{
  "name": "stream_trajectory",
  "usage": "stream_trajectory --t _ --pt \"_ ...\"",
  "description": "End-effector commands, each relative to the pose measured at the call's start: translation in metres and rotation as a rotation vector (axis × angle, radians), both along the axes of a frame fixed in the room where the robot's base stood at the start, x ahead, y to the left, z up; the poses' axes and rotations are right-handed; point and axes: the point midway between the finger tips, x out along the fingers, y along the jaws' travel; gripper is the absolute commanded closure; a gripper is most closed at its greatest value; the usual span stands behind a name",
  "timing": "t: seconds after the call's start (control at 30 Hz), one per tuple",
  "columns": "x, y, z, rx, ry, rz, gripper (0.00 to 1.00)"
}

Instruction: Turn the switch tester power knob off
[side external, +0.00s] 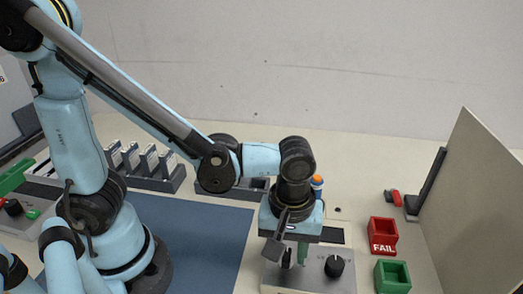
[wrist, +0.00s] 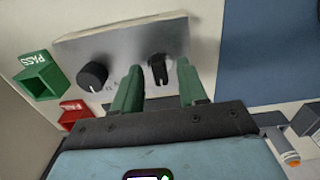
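The switch tester (side external: 315,275) is a silver panel on a light base, and it also shows in the wrist view (wrist: 118,48). It has two black knobs. One knob (wrist: 158,68) has a pale pointer line and lies between my fingertips in the wrist view. The other knob (wrist: 92,76) is clear of my gripper, and it also shows in the side view (side external: 334,266). I cannot read which is the power knob. My gripper (side external: 295,252) points down over the panel with its green fingers apart. I cannot tell whether they touch the knob.
A red FAIL bin (side external: 383,236) and a green PASS bin (side external: 392,277) stand right of the tester. A blue mat (side external: 205,235) lies to its left. A grey rack (side external: 145,165) and an orange-topped blue item (side external: 317,185) are behind. An upright panel (side external: 475,205) bounds the right.

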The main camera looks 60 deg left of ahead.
Motion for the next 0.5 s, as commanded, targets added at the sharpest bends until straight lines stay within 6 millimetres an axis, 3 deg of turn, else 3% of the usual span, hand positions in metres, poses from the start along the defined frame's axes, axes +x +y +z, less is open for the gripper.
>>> stream_trajectory --t 0.33,0.5 --pt "0.000 0.000 0.002 0.001 0.000 -0.001 0.57" --pt "0.000 0.000 0.015 0.001 0.000 -0.001 0.57"
